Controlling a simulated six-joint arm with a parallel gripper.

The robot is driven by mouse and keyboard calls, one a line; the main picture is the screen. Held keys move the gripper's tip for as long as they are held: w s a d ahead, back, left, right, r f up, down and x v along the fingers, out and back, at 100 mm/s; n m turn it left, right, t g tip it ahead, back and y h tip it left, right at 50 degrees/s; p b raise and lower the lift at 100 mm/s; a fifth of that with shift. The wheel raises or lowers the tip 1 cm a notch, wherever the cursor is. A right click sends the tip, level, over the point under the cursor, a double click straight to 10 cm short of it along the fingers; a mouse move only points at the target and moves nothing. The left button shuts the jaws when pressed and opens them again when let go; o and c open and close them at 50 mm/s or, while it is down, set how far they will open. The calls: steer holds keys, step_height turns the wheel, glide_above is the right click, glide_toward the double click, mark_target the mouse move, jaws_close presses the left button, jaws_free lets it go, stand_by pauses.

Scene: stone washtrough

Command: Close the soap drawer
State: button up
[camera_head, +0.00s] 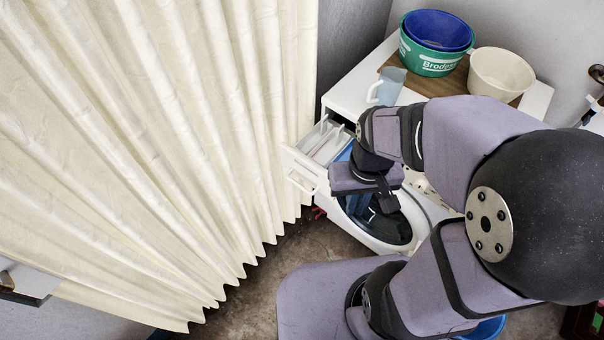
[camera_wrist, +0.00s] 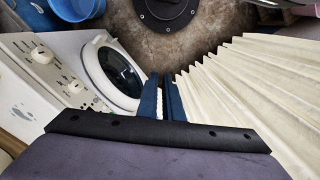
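The soap drawer (camera_head: 322,142) is pulled out at the upper left of the white washing machine (camera_head: 350,92). Its white front has a loop handle (camera_head: 303,181) that faces left. My gripper (camera_head: 371,211) is to the right of the drawer front, over the machine's round door (camera_head: 390,228), and looks apart from the handle. In the wrist view the blue fingers of my gripper (camera_wrist: 162,82) lie close together with a narrow gap. A pale strip shows between them, and I cannot tell what it is. I cannot clearly pick out the drawer in that view.
A cream curtain (camera_head: 150,130) hangs close to the drawer's left side. A clear jug (camera_head: 388,86), a green tub (camera_head: 428,61) with a blue basin (camera_head: 438,28) in it, and a cream bowl (camera_head: 500,75) stand on the machine. Bare floor (camera_head: 325,245) shows in front.

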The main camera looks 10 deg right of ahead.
mark_target(329, 152)
steer(key=a+f+n+h+b, duration=0.1)
steer(key=f+n+b, duration=0.1)
steer(key=n, duration=0.1)
steer(key=a+f+n+g+h+b, duration=0.1)
steer(key=f+n+h+b, duration=0.1)
steer(key=f+n, duration=0.1)
steer(key=a+f+n+g+h+b, duration=0.1)
steer(key=f+n+h+b, duration=0.1)
steer(key=f+n, duration=0.1)
steer(key=shift+w+a+n+b, duration=0.25)
steer(key=shift+w+n+b, duration=0.05)
steer(key=shift+b, duration=0.1)
jaws_close()
steer(key=w+a+f+n+t+h+b, duration=0.1)
steer(key=a+f+n+t+h+b, duration=0.2)
steer(key=a+n, duration=0.35)
steer(key=w+a+f+n+t+h+b, duration=0.1)
steer(key=w+a+f+n+t+b, duration=0.1)
steer(key=a+n+t+b, duration=0.35)
steer(key=w+a+f+n+t+h+b, duration=0.1)
steer(key=a+f+n+t+h+b, duration=0.15)
steer(key=a+n+t, duration=0.45)
steer(key=w+d+f+m+g+p, duration=0.1)
steer(key=w+d+f+g+p, duration=0.1)
steer(key=w+d, duration=0.6)
steer(key=shift+w+d+f+y, duration=0.25)
steer(key=shift+w+f+y, duration=0.1)
steer(key=shift+w+f, duration=0.6)
steer(key=shift+w+r, duration=0.15)
